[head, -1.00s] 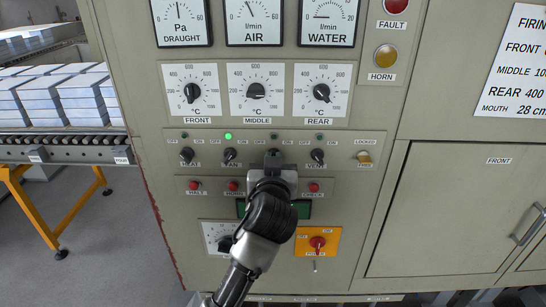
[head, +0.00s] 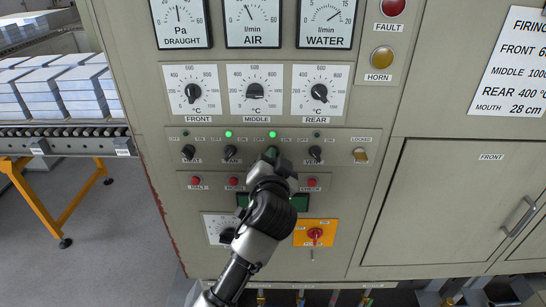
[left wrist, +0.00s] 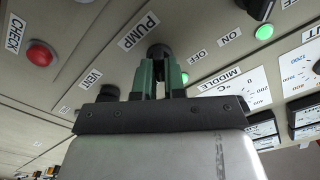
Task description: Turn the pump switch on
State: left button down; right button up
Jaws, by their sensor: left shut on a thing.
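The pump switch, a dark knob (left wrist: 159,51), is at the fingertips of my left gripper in the left wrist view, beside the PUMP label (left wrist: 138,30). My left gripper (head: 271,156) is shut on this knob; its green fingers (left wrist: 160,76) also show close up. In the head view the gripper and wrist hide most of the knob and its label. The pump lamp (head: 272,134) above it glows green. The WATER gauge (head: 326,22) has its needle toward the upper right, near 15. My right gripper is not in view.
The heat knob (head: 188,152), fan knob (head: 230,152) and vent knob (head: 315,153) flank the pump switch closely. The fan lamp (head: 228,134) is lit green. Red buttons (head: 312,182) and an orange power switch plate (head: 299,238) lie below. A roller conveyor (head: 60,139) stands left.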

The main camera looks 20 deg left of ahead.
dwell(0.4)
pick_arm(q)
jog(key=c, duration=1.2)
grip_release()
jog(key=shift+s, duration=0.1)
jog(key=b+v, duration=0.4)
jog(key=v, duration=0.6)
jog(key=shift+s, duration=0.3)
jog(key=shift+d, duration=0.1)
